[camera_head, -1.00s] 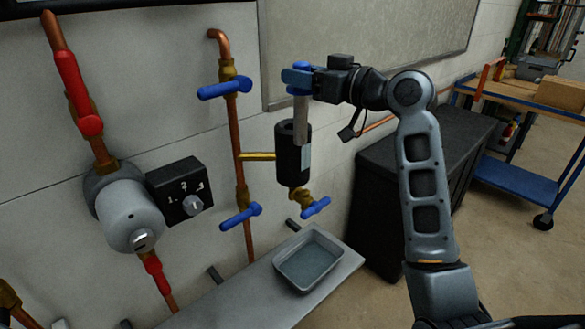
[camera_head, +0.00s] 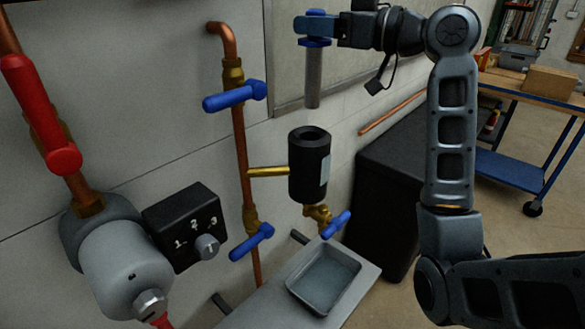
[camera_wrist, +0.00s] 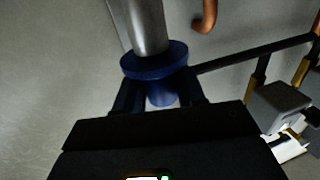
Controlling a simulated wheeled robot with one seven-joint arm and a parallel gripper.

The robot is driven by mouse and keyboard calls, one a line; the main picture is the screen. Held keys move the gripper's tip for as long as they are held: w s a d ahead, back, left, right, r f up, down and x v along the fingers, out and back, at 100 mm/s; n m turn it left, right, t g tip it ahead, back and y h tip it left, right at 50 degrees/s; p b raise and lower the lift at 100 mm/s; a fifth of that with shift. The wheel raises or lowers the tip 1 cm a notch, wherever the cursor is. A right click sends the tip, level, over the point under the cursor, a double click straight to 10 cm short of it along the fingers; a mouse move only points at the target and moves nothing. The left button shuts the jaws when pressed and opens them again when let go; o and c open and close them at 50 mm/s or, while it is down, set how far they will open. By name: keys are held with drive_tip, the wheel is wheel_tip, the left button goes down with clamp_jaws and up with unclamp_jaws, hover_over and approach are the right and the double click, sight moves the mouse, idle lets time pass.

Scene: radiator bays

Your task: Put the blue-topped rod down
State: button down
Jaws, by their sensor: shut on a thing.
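The blue-topped rod (camera_head: 313,76) is a grey metal cylinder hanging upright under a blue top. My gripper (camera_head: 315,26) is shut on that blue top. The rod's lower end hangs free above the black cylindrical holder (camera_head: 309,170), whose open round mouth faces up. There is a clear gap between the two. In the wrist view the rod (camera_wrist: 144,25) rises away from the blue flange (camera_wrist: 154,61), with the jaws (camera_wrist: 155,98) around the blue part below it.
A grey tray (camera_head: 296,288) sits on a shelf below the holder. Copper pipes (camera_head: 240,155) with blue valve handles (camera_head: 235,96) run left of it. A dial box (camera_head: 185,225) and a red handle (camera_head: 64,159) are farther left. A black cabinet (camera_head: 385,205) stands right.

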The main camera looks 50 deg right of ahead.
drive_tip(key=shift+w+f, duration=0.15)
drive_tip(key=shift+w, duration=0.1)
wheel_tip(320, 180, down, 18)
drive_tip(key=p, duration=0.1)
drive_tip(key=shift+r, duration=0.25)
drive_tip(key=shift+f, duration=0.2)
drive_tip(key=c, duration=0.7)
unclamp_jaws()
drive_tip(key=shift+o, duration=0.2)
drive_tip(key=shift+r, duration=0.15)
drive_tip(key=b+v, duration=0.2)
drive_tip(key=v, duration=1)
